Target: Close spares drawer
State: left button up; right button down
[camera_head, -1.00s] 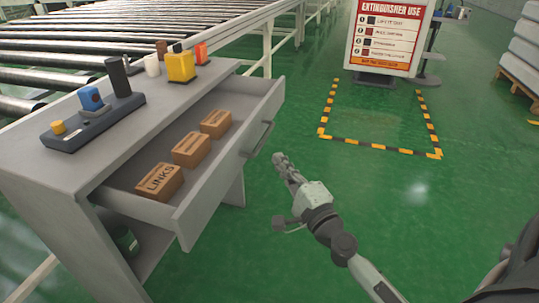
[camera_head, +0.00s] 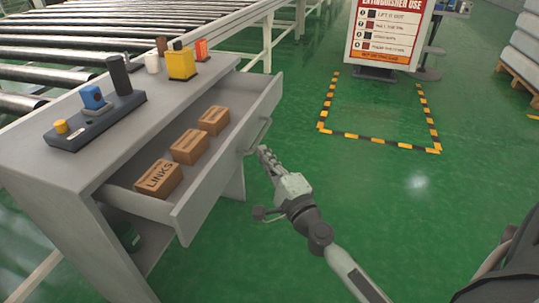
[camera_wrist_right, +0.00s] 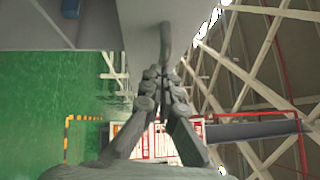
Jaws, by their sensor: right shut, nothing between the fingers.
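The spares drawer (camera_head: 222,185) stands pulled out of the grey workbench (camera_head: 60,165), with its front panel facing right. It holds three brown boxes (camera_head: 190,146); the nearest reads LINKS. A grey bar handle (camera_head: 257,137) is on the drawer's front. My right gripper (camera_head: 265,152) is shut and empty, with its fingertips close beside the handle on the outer side. In the right wrist view the shut fingers (camera_wrist_right: 165,73) point at the drawer front (camera_wrist_right: 140,35) and the handle (camera_wrist_right: 165,38); I cannot tell whether they touch. My left gripper is not in view.
A control box (camera_head: 95,120), a yellow item (camera_head: 181,65) and small items stand on the bench top. A roller conveyor (camera_head: 100,35) lies behind. An extinguisher sign (camera_head: 388,35) stands beyond a yellow-black floor marking (camera_head: 380,138). Green floor right of the drawer is clear.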

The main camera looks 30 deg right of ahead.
aim_at(193, 141)
jog(key=w+a+p, duration=0.1)
jog(key=w+a, duration=0.2)
jog(key=w+a+p, duration=0.1)
jog(key=w+a, duration=0.2)
jog(key=w, duration=0.1)
jog(key=shift+w+a+r, duration=0.1)
jog(key=shift+r, duration=0.05)
jog(key=w+a, duration=0.2)
jog(key=w, duration=0.1)
jog(key=w+a, duration=0.3)
jog(key=shift+w+a, duration=0.5)
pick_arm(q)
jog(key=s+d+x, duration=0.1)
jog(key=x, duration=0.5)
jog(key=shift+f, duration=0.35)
pick_arm(e)
jog(key=shift+a, duration=0.1)
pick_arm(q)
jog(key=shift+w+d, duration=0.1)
pick_arm(e)
jog(key=shift+w+a, duration=0.1)
